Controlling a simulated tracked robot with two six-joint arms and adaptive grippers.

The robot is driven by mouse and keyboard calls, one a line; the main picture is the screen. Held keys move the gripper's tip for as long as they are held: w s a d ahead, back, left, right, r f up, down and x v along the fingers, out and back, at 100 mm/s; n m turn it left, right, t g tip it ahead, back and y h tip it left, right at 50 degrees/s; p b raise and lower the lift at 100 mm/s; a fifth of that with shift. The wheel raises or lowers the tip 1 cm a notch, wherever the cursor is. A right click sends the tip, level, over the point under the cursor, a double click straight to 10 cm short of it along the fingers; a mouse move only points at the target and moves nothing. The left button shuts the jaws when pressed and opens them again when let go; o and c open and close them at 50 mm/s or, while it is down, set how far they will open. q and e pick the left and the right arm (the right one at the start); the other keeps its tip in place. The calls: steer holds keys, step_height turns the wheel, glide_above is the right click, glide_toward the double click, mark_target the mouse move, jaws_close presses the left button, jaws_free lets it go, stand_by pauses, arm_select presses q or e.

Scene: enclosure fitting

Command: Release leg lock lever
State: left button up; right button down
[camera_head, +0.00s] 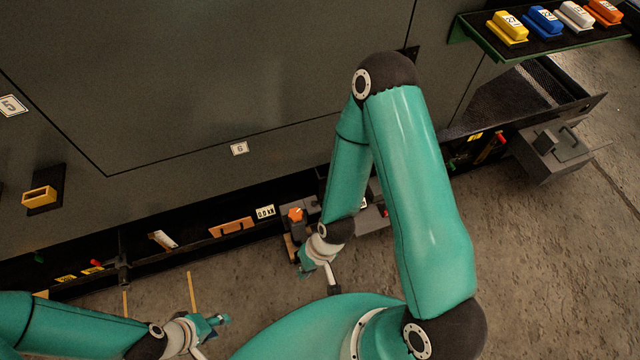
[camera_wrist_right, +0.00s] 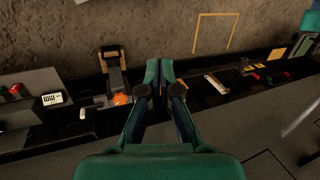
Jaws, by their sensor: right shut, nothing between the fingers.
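I cannot tell for sure which part is the leg lock lever. A small grey device with an orange top (camera_head: 296,215) stands at the enclosure's lower edge in the head view. In the right wrist view its orange part (camera_wrist_right: 121,98) lies just left of my fingers. Red levers show along the base, one (camera_head: 385,212) partly behind my right arm and one (camera_head: 500,139) farther right. My right gripper (camera_head: 304,264) is beside the orange-topped device; in the wrist view its fingers (camera_wrist_right: 160,72) are together and empty. My left gripper (camera_head: 218,320) is over the floor, its opening unclear.
The large grey enclosure (camera_head: 220,80) fills the back. A shelf (camera_head: 470,35) with several coloured blocks is at upper right. A grey box (camera_head: 550,150) stands below.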

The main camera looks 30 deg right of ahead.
steer(key=shift+d, duration=0.15)
steer(key=w+d+f+n+t+h+b, duration=0.1)
steer(key=w+d+f+n+b, duration=0.1)
steer(key=w+d+f+b, duration=0.6)
steer(key=w+d+f+n+t+b, duration=0.1)
steer(key=w+d+f+b, duration=0.4)
steer(key=w, duration=0.4)
steer(key=w+d+f+n+b, duration=0.1)
steer(key=w+d, duration=0.1)
steer(key=d, duration=0.2)
steer(key=w+d+f+n+h+b, duration=0.1)
steer(key=w+d+f+b, duration=0.1)
steer(key=d, duration=0.3)
steer(key=w+d+f+n+t+b, duration=0.1)
steer(key=w+d+b, duration=0.1)
steer(key=w+d, duration=0.2)
steer(key=shift+w+d+f+h, duration=0.25)
steer(key=shift+d+f+h, duration=0.05)
steer(key=shift+d, duration=0.45)
